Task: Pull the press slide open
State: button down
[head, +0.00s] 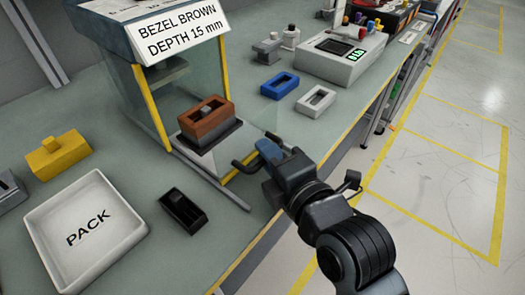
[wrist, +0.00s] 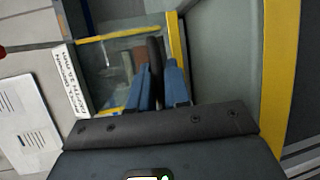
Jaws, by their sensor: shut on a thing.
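The press (head: 150,50) has a dark top, yellow posts, clear panels and a label reading "BEZEL BROWN DEPTH 15 mm". Its slide (head: 203,157) is a light plate low at the opening, carrying a brown block (head: 205,118) on a dark base. How far out the slide stands is hard to tell. A dark bar handle (head: 243,165) is at the slide's front right. My gripper (head: 267,150) is there with its blue fingers shut on the handle. In the wrist view the dark handle bar (wrist: 155,50) runs between the blue fingertips (wrist: 156,68), which partly hide it.
A white PACK tray (head: 45,226), a yellow block (head: 57,155) and a black holder (head: 183,208) are on the bench to the left. A blue frame (head: 280,86), a grey frame (head: 316,101) and a grey device (head: 341,57) are behind. The floor beyond the bench edge is clear.

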jog(key=shift+s+d, duration=1.25)
jog(key=shift+d, duration=0.25)
jog(key=c, duration=1.4)
grip_release()
jog(key=shift+c, duration=0.2)
jog(key=b+v, duration=0.1)
jog(key=v, duration=0.6)
jog(key=shift+s+d, duration=0.15)
jog(key=shift+s, duration=0.2)
